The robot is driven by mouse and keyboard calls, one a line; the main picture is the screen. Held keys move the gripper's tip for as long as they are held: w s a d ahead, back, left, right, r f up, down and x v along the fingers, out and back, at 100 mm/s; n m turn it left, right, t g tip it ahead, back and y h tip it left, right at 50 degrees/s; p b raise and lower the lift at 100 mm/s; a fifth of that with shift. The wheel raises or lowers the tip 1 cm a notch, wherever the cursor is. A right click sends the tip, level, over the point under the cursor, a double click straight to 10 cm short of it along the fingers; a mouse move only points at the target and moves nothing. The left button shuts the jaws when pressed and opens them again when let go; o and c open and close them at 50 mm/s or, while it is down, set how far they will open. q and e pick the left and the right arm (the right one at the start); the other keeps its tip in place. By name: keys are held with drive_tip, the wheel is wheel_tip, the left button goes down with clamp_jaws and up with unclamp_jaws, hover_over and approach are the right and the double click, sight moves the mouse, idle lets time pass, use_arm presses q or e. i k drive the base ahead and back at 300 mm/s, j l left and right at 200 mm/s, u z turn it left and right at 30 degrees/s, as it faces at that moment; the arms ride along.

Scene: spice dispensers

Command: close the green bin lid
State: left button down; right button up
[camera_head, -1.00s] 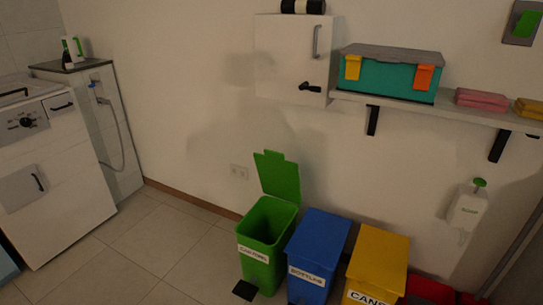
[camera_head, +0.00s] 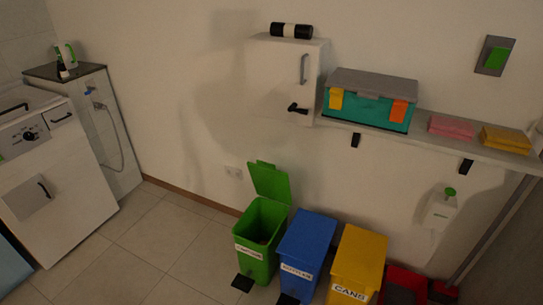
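The green bin (camera_head: 257,241) stands on the floor against the wall, at the left end of a row of bins. Its green lid (camera_head: 270,182) is open, hinged at the back and standing up, leaning toward the wall. A white label is on its front and a black pedal (camera_head: 242,282) sits at its foot. The inside looks empty as far as it shows. Neither of my grippers is in view.
A blue bin (camera_head: 308,243) and a yellow bin (camera_head: 360,255) stand close on the right, lids shut. A shelf (camera_head: 400,135) with a teal toolbox (camera_head: 367,108) is above. Tiled floor (camera_head: 150,245) is clear to the left. A washing machine (camera_head: 60,195) stands at far left.

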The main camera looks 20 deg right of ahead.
sight(269, 182)
drive_tip(key=i+z, duration=0.15)
drive_tip(key=z, duration=0.3)
drive_tip(key=i+j+z, duration=0.1)
drive_tip(key=z, duration=0.4)
drive_tip(key=j+z, duration=0.2)
drive_tip(key=z, duration=0.25)
drive_tip(key=i+j+z, duration=0.15)
drive_tip(key=z, duration=0.3)
